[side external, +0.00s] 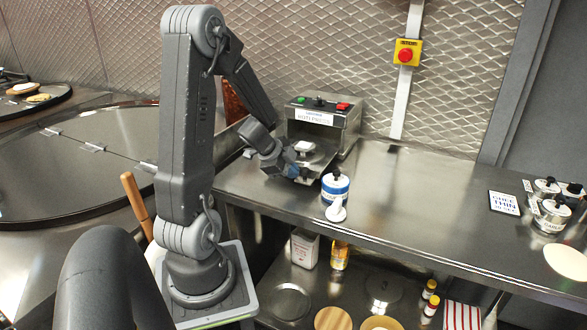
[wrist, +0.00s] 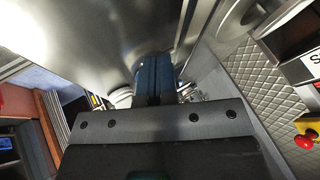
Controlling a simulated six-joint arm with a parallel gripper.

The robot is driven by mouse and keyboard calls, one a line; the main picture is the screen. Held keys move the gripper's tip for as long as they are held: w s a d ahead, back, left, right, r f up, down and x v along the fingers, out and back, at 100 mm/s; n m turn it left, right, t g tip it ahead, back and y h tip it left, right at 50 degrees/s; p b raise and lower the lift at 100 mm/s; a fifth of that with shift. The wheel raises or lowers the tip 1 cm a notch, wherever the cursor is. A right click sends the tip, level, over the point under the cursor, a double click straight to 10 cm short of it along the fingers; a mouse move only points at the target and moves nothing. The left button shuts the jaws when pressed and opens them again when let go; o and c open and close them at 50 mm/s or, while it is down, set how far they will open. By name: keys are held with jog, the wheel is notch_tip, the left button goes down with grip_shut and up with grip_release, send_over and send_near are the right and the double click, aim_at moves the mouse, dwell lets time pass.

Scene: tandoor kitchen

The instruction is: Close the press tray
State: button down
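The press (side external: 325,121) is a steel box with a labelled front and green and red buttons, standing on the counter against the wall. Its tray (side external: 318,157) sticks out at the front, with a pale piece on top near its back. My gripper (side external: 294,172) is low at the front left of the tray and hides part of it; I cannot tell whether they touch. In the wrist view its blue-grey fingertips (wrist: 154,75) are together with nothing seen between them. A large shiny metal surface fills the upper left of that view.
A blue-and-white tub (side external: 335,187) and a white scoop-like item (side external: 336,210) stand just right of the tray. The counter (side external: 415,195) is clear further right, up to a sign (side external: 503,203) and several tins. A red button (side external: 405,54) is on the wall.

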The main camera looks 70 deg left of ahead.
aim_at(310, 146)
jog(key=shift+w+a, duration=0.55)
jog(key=w+a, duration=0.9)
jog(key=shift+a, duration=0.1)
